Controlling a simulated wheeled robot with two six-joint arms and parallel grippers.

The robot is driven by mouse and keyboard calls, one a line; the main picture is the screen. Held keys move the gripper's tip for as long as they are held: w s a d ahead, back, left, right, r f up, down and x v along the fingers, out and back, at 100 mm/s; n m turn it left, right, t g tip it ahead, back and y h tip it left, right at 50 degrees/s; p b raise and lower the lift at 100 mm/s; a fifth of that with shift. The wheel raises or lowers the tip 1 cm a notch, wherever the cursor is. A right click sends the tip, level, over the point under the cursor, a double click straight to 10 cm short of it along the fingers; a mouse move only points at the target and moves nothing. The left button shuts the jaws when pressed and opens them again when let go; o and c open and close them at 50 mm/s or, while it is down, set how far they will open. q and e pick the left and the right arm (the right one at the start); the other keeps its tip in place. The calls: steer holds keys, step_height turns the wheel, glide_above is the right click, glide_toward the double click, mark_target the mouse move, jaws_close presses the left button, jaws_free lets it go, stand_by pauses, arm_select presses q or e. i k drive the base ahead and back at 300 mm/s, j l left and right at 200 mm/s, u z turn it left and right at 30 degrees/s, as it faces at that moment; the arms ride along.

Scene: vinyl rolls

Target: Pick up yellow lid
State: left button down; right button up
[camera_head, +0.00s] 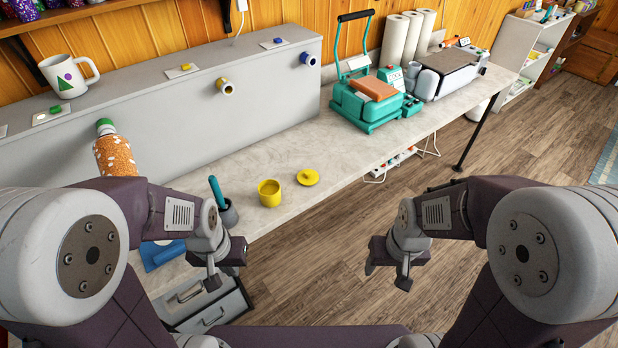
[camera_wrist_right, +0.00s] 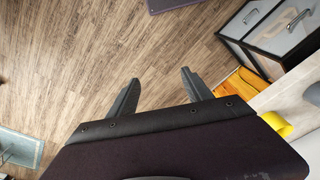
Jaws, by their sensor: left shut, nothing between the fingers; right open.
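The yellow lid (camera_head: 308,177) lies on the light worktop near its front edge, just right of an open yellow jar (camera_head: 270,193). My left gripper (camera_head: 211,284) is in front of the worktop, nearer than the jar and lower in the picture, shut and empty. My right gripper (camera_head: 404,284) is over the floor, right of and nearer than the lid. In the right wrist view its two fingers (camera_wrist_right: 157,92) are apart with only floor between them. A yellow object (camera_wrist_right: 277,124) shows at that view's right edge; I cannot tell whether it is the jar.
A grey cup with a teal-handled tool (camera_head: 228,212) stands left of the jar. A teal press (camera_head: 370,95) stands further back on the worktop (camera_head: 245,160). A grey box with coloured nozzles (camera_head: 165,105) lines the back. Grey drawers (camera_head: 205,305) stand below my left gripper.

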mark_target(307, 176)
steer(key=i+l+u, duration=0.9)
steer(key=l, duration=0.15)
steer(key=i+l+u, duration=0.1)
steer(key=l+u, duration=0.2)
steer(key=l, duration=0.15)
